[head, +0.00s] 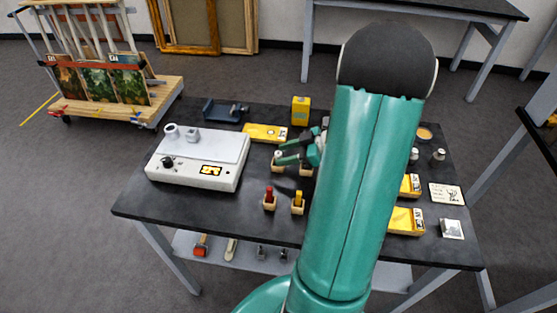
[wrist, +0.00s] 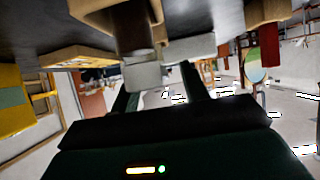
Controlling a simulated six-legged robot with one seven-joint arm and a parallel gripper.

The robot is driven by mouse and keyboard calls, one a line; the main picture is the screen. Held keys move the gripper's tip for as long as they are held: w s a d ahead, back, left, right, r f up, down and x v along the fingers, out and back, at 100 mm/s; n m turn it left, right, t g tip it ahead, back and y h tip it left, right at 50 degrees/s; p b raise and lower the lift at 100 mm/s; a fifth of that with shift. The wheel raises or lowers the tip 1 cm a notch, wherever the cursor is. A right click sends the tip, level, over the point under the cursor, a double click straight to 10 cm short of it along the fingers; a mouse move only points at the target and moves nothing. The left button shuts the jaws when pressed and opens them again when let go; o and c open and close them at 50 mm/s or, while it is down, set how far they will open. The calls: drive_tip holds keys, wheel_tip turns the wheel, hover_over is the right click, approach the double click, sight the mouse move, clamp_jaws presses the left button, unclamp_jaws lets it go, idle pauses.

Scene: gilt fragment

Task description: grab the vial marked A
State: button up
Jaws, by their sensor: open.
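My gripper (head: 283,153) is open over the middle of the black table (head: 140,205), beside a pale-capped vial (head: 278,155) in a small wooden holder. In the wrist view its two grey fingertips (wrist: 165,62) are apart, and a dark brown vial (wrist: 136,35) stands close by them, rising from a wooden block (wrist: 97,6). I cannot tell whether it touches them. A red vial (head: 269,193) and a yellow vial (head: 298,199) stand in wooden holders nearer the front. Another wooden holder (head: 306,171) is partly hidden by my arm. No letter A is readable.
A white instrument (head: 199,160) fills the table's left side. Yellow boxes (head: 265,133), (head: 301,110) lie behind my gripper. More yellow boxes (head: 405,221) and cards (head: 446,194) are on the right. The front left table edge is clear.

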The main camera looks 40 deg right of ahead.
sight(273, 162)
drive_tip(key=x, duration=0.4)
drive_tip(key=shift+w+f, duration=0.15)
drive_tip(key=shift+w, duration=0.2)
drive_tip(key=shift+c, duration=0.5)
clamp_jaws()
